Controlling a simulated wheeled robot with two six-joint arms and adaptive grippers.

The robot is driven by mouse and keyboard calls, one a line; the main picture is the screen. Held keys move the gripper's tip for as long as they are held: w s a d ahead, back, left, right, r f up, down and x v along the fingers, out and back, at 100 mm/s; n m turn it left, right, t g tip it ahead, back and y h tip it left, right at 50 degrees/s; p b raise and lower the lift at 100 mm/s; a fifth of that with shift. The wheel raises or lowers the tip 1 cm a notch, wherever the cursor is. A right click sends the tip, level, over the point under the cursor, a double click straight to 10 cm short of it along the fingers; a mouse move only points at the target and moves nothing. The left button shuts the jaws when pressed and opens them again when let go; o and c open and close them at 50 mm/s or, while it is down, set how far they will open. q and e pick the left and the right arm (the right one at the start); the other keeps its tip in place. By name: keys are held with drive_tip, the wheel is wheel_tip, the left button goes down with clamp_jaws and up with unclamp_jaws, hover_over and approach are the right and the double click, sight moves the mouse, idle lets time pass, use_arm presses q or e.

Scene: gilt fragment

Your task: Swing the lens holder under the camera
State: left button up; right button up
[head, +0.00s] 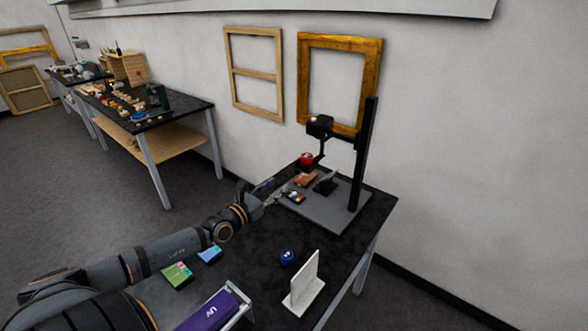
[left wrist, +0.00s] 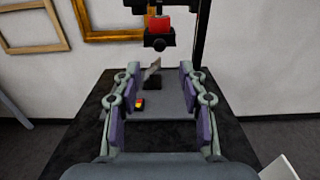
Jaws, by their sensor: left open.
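A black camera (head: 319,125) hangs from a black column (head: 364,155) above a grey base plate (head: 335,213). A red round piece (head: 306,159) sits at the end of a thin black arm below the camera, off to its left in the head view; I take it as the lens holder. In the left wrist view the red piece (left wrist: 159,24) is at top centre, above and beyond my fingers, with a black part under it. My left gripper (left wrist: 158,85) is open and empty, its fingers apart over the plate. In the head view the left gripper (head: 274,193) is at the plate's left edge, lower than the red piece.
A blue round item (head: 287,257), white stand (head: 305,285), small boxes (head: 177,274) and purple box (head: 207,311) stand nearer.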

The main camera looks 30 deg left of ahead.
sight(296, 172)
drive_tip(key=s+d+f+b, duration=0.2)
drive_tip(key=s, duration=0.2)
use_arm(q)
drive_tip(key=w+b, duration=0.1)
drive_tip(key=w, duration=0.2)
drive_tip(key=w+b, duration=0.2)
drive_tip(key=w, duration=0.1)
drive_tip(key=w+b, duration=0.2)
drive_tip(key=w, duration=0.1)
drive_tip(key=shift+w+d+f, duration=0.2)
drive_tip(key=shift+d+f, duration=0.05)
drive_tip(key=shift+w+d+r, duration=0.1)
drive_tip(key=shift+d+r, duration=0.05)
drive_tip(key=shift+w, duration=0.2)
drive_tip(key=c, duration=0.3)
clamp_jaws()
use_arm(e)
wheel_tip(296, 172, down, 5)
drive_tip(key=w+a, duration=0.1)
drive_tip(key=w, duration=0.1)
drive_tip(key=shift+w+a+f, duration=0.15)
drive_tip(key=shift+w+a, duration=0.2)
drive_tip(key=shift+a, duration=0.05)
